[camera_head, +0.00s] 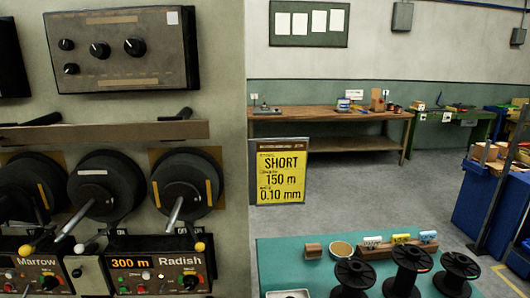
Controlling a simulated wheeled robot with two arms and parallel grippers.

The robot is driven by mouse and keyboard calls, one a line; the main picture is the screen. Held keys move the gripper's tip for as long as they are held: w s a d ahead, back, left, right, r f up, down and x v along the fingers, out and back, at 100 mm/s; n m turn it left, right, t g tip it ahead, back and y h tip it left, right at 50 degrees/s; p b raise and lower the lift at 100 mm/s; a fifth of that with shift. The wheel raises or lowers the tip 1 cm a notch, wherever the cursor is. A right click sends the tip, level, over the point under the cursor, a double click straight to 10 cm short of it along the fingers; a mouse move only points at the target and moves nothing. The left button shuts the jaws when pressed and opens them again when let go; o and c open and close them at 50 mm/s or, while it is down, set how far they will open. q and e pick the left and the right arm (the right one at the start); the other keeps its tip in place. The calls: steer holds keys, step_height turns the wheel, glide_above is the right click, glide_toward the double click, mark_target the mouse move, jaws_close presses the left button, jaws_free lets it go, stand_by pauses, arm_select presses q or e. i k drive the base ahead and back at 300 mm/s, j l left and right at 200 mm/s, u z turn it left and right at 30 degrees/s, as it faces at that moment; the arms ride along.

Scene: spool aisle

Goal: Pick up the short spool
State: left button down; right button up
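Three black spools stand upright side by side on a teal table (290,245) at the bottom right: a left one (353,272), a middle one (411,258) and a right one (460,264). Their lower parts run to or past the bottom edge. A yellow sign (281,177) reads SHORT, 150 m, 0.10 mm. I cannot tell which spool is the short one. Neither of my grippers is in view.
A machine panel with large dark reels (188,184) fills the left. Grey floor (370,200) lies open beyond the table.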

mark_target(452, 283)
steer(key=z, duration=1.3)
steer(key=i+l+z, duration=0.15)
steer(key=i, duration=0.4)
steer(key=i+l+z, duration=0.1)
steer(key=i+l, duration=0.15)
steer(key=i, duration=0.3)
